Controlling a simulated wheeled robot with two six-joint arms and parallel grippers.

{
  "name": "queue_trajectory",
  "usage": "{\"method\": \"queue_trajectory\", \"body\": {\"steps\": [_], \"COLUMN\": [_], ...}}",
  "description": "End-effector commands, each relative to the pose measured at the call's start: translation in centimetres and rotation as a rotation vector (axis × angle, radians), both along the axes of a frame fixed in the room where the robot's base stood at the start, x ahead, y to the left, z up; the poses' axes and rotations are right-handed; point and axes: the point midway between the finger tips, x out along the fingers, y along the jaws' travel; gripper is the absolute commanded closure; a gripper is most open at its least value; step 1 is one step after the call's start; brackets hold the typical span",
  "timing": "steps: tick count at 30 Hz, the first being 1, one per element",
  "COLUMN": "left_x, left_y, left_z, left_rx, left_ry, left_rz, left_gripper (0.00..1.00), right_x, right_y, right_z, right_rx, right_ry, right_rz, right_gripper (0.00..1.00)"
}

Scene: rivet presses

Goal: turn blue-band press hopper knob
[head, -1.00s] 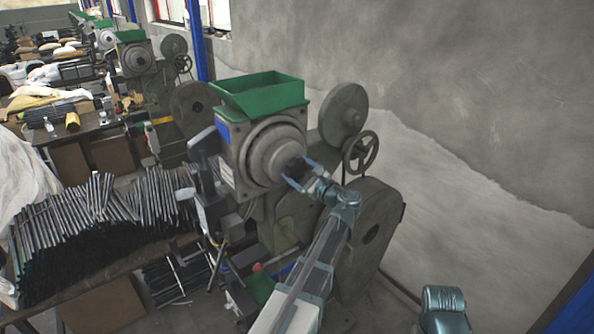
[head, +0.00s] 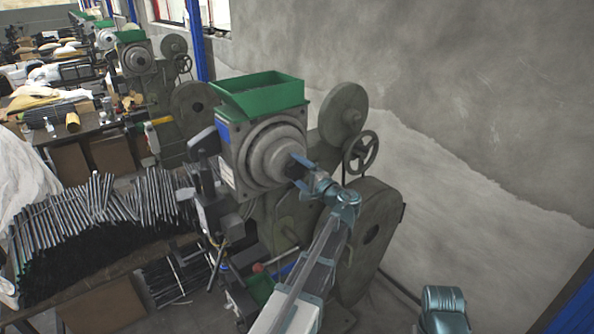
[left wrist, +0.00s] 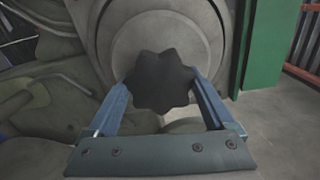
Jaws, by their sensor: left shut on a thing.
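The blue-band press (head: 232,160) stands in the middle of the head view, with a blue band on its side and a green hopper (head: 262,97) on top. Its round grey hub (head: 268,153) faces my left arm. The dark, lobed hopper knob (left wrist: 160,80) sits at the middle of the hub in the left wrist view. My left gripper (head: 296,170) is shut on the knob, with one blue finger on each side of it (left wrist: 162,98). In the head view the fingers largely hide the knob.
A handwheel (head: 360,152) and a grey flywheel (head: 343,112) stand right of the hub. A table with many metal rods (head: 100,215) is at the left. Another press (head: 138,58) stands behind. A bare concrete wall (head: 450,90) fills the right.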

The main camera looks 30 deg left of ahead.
Motion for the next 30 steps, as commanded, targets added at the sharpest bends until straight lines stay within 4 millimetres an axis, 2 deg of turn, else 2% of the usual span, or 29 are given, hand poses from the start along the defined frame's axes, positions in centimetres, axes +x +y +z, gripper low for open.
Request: {"method": "queue_trajectory", "body": {"steps": [15, 30], "left_x": [-0.11, -0.13], "left_y": [-0.05, -0.06], "left_z": [-0.14, -0.19], "left_rx": [-0.181, -0.272], "left_ry": [-0.426, -0.644], "left_rz": [0.001, 0.002], "left_gripper": [0.69, 0.69], "right_x": [0.00, -0.01], "right_y": [0.00, 0.00], "right_z": [-0.06, -0.07], "right_rx": [0.000, 0.000], "right_ry": [0.000, 0.000], "right_rz": [0.000, 0.000], "right_gripper": [0.50, 0.50]}}
